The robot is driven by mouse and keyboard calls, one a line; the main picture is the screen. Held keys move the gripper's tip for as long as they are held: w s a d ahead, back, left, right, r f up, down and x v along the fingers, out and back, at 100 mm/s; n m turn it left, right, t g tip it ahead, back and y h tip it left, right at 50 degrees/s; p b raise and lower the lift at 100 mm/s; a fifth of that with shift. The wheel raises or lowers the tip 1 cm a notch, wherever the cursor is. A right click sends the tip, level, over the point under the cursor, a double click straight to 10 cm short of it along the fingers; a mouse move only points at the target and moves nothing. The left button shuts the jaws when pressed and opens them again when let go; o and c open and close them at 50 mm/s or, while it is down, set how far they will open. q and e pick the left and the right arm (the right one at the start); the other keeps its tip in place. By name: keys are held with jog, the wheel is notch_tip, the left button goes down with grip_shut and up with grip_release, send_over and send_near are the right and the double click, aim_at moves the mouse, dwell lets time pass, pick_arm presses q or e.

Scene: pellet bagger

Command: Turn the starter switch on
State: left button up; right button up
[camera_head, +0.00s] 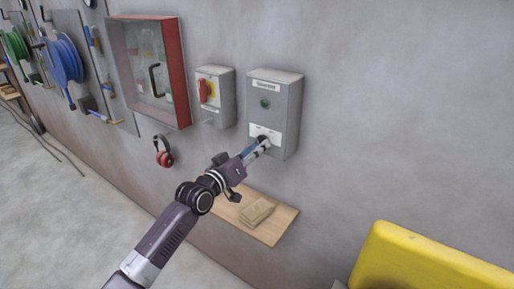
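The starter box (290,120) is a grey box on the wall with a small label at its top and a dark green round lamp or button. A white label plate with a dark knob-like part is low on its front. My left gripper (262,144) reaches up to this plate, with its fingertips at or very near the dark part. The fingers partly cover the switch area, so I cannot tell the switch's position, or whether the fingers touch it or are closed. My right gripper is not in view.
A wooden shelf (270,232) with a brown packet (257,212) is below. A yellow object (420,262) stands at lower right.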

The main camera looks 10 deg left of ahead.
pick_arm(q)
grip_shut()
jog(key=shift+f+m, duration=0.1)
jog(key=shift+m, duration=0.3)
jog(key=shift+a+m+b, duration=0.2)
jog(key=shift+m+b, duration=1.45)
jog(key=shift+m, duration=3.85)
